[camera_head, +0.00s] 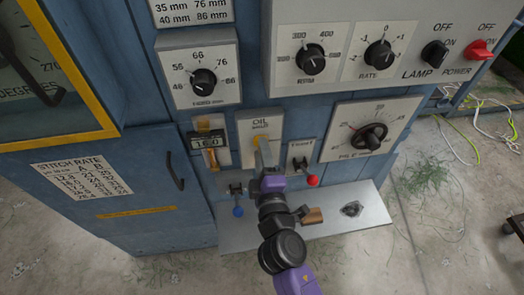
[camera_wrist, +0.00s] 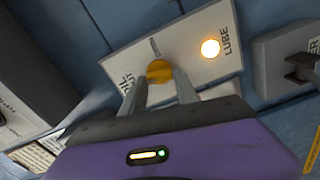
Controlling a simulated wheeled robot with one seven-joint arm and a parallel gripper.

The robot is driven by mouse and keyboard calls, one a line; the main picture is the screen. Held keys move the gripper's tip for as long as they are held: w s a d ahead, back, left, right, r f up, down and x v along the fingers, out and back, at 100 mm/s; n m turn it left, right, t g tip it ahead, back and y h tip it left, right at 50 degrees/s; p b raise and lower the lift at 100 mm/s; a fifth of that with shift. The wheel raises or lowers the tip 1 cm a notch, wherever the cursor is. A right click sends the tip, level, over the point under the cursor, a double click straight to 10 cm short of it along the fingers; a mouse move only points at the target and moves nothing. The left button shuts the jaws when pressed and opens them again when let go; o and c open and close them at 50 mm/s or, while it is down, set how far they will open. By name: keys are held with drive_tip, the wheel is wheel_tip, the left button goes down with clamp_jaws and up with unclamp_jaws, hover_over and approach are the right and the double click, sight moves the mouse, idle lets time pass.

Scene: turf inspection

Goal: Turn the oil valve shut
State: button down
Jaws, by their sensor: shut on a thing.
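The oil valve is a yellow knob (camera_wrist: 158,71) on a pale plate (camera_wrist: 190,38) marked OIL and LUBE. In the head view the plate (camera_head: 246,122) is mounted on the blue cabinet front, and the knob there is largely hidden by my gripper (camera_head: 263,148). In the wrist view my gripper (camera_wrist: 161,84) has its two fingers on either side of the knob, shut on it. A small lamp (camera_wrist: 210,48) on the plate glows warm white near the word LUBE. A short dark mark sits above the knob. I cannot tell the knob's exact angle.
A red-tipped lever (camera_head: 312,181) and a blue-tipped lever (camera_head: 238,211) stand close to my arm. Dials are above and right. A grey shelf (camera_head: 345,228) juts out below, holding a brass-coloured piece (camera_head: 314,215).

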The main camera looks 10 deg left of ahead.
drive_tip(key=shift+f+n, duration=0.1)
drive_tip(key=shift+n, duration=1)
drive_tip(key=c, duration=0.9)
unclamp_jaws()
drive_tip(key=shift+v, duration=3.95)
